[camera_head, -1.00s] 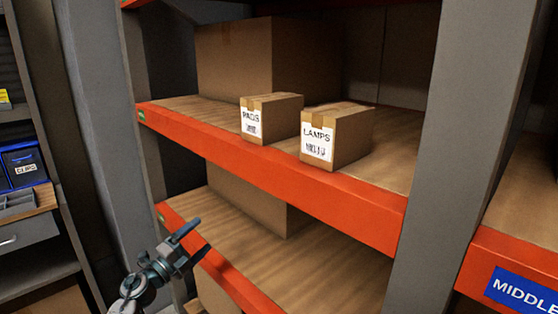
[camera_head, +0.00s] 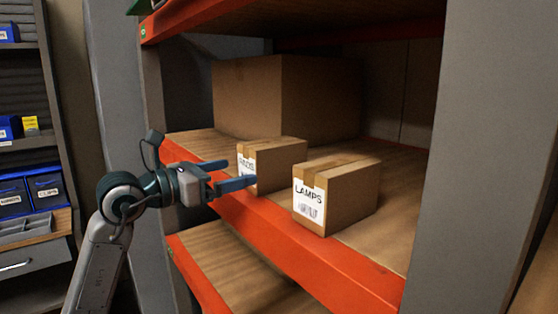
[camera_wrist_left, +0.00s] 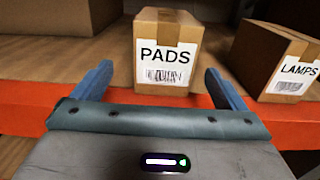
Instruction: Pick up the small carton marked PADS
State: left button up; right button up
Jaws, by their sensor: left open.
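The small PADS carton (camera_head: 275,160) stands upright on the wooden shelf near its orange front edge. Its label is partly covered by my left gripper in the head view. In the left wrist view the PADS carton (camera_wrist_left: 168,55) faces me, centred between the two fingers. My left gripper (camera_head: 235,175) is open, its blue fingers just in front of the carton, with nothing held. It also shows in the left wrist view (camera_wrist_left: 162,88). I cannot tell whether a finger touches the carton. My right gripper is not in view.
A LAMPS carton (camera_head: 340,192) stands close to the right of the PADS carton. A large brown box (camera_head: 285,95) is behind them. The orange shelf beam (camera_head: 300,258) runs below, and a grey post (camera_head: 480,150) stands on the right. Shelf space between the large box and LAMPS is bare.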

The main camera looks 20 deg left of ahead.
aim_at(246, 168)
pick_arm(q)
jog(key=p+x, duration=0.1)
jog(key=x, duration=0.2)
jog(key=shift+w+d+r, duration=0.1)
jog(key=shift+d+r, duration=0.05)
jog(key=shift+d, duration=0.1)
jog(key=shift+w+d, duration=0.1)
jog(key=shift+w, duration=0.05)
jog(key=shift+w+d+r+p, duration=0.4)
jog(key=shift+w+d+p, duration=0.1)
jog(key=shift+p, duration=0.45)
jog(key=p+x, duration=0.1)
jog(key=x, duration=0.2)
jog(key=shift+d+p, duration=0.15)
jog(key=shift+p, duration=0.15)
jog(key=shift+w+d, duration=0.15)
jog(key=shift+w, duration=0.15)
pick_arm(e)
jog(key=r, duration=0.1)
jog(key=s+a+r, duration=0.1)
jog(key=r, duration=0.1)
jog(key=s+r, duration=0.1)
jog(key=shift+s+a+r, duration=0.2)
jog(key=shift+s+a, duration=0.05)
pick_arm(q)
jog(key=c, duration=1.4)
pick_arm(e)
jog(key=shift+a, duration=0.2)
